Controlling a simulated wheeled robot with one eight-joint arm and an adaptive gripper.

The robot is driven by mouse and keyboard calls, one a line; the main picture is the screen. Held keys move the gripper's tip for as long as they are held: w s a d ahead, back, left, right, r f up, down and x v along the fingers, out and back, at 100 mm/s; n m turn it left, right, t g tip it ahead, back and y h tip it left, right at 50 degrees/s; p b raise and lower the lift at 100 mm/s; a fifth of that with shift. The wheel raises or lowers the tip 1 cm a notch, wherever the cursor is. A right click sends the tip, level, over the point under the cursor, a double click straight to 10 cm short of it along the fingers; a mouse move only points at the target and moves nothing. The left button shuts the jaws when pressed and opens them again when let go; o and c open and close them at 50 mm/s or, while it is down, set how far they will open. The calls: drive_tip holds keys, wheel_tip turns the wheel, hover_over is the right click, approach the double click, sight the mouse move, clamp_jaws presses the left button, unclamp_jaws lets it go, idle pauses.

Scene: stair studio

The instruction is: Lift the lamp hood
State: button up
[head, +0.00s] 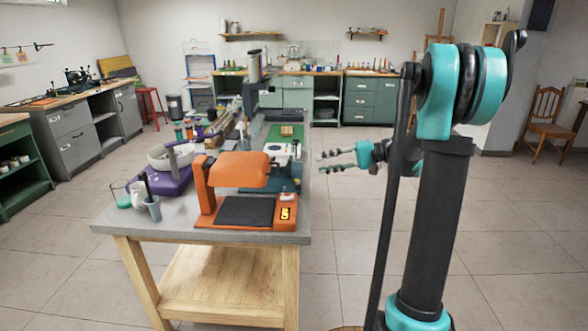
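The orange lamp hood (241,170) is the rounded top of an orange desk device near the front of the worktable. It sits level over a dark flat pad (245,211) in the orange base (286,214), joined by an upright at its left. A gap shows between hood and pad. My gripper (320,161) is to the right of the hood, past the table's right edge, with its fingers pointing left. The two fingers are apart with nothing between them. It does not touch the hood.
The worktable (278,235) also carries a purple device with a pale bowl (170,156), cups (152,207) at the front left, and a teal-and-white machine (284,152) behind the lamp. Several small jars and a long machine stand further back.

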sight(277, 169)
drive_tip(key=x, duration=1)
drive_tip(key=r+x, duration=0.1)
drive_tip(key=x, duration=0.5)
drive_tip(key=shift+w+a, duration=0.2)
drive_tip(key=shift+w, duration=0.2)
drive_tip(key=shift+c, duration=0.2)
clamp_jaws()
